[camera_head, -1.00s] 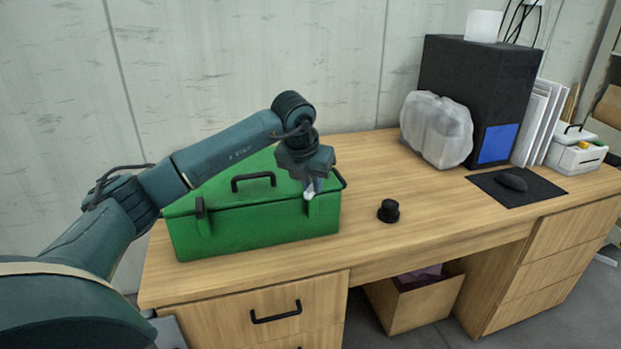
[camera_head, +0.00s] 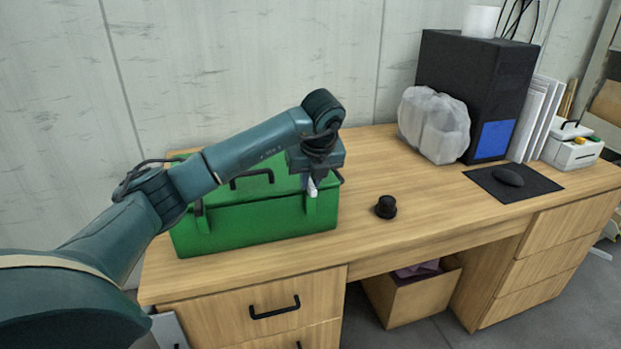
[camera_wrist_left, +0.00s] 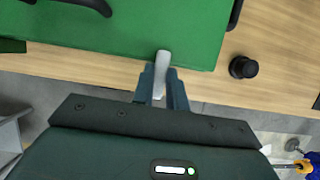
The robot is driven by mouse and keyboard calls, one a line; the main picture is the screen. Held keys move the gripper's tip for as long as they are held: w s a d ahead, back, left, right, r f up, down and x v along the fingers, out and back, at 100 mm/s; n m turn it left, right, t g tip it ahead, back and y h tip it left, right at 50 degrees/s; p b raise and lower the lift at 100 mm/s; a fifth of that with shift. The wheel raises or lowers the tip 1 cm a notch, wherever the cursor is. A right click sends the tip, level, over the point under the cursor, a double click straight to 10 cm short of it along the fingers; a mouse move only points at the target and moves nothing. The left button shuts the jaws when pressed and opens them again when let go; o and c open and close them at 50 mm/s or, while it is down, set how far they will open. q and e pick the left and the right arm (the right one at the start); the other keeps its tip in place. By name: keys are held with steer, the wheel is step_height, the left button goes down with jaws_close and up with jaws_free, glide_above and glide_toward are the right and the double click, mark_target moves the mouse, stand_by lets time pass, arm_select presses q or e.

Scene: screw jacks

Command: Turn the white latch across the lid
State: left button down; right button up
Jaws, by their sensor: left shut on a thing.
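The green toolbox (camera_head: 262,222) stands closed on the left part of the desk, with a black handle (camera_head: 252,177) on its lid. The white latch (camera_head: 312,188) is at the right end of the lid's front edge. It also shows in the left wrist view (camera_wrist_left: 163,61), its tip reaching over the edge of the green lid. My left gripper (camera_wrist_left: 162,84) points down at the front edge and is shut on the latch, with a finger on each side. My right gripper is not in view.
A black knob-like object (camera_head: 386,207) stands on the desk to the right of the toolbox. Farther right are a bagged bundle (camera_head: 434,125), a black computer case (camera_head: 475,85) and a mouse (camera_head: 508,176) on a dark mat.

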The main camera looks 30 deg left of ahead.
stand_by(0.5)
arm_select(q)
steer(key=c, duration=1.4)
jaws_free()
steer(key=shift+r, duration=0.1)
steer(key=p+v, duration=0.1)
steer(key=v, duration=1.2)
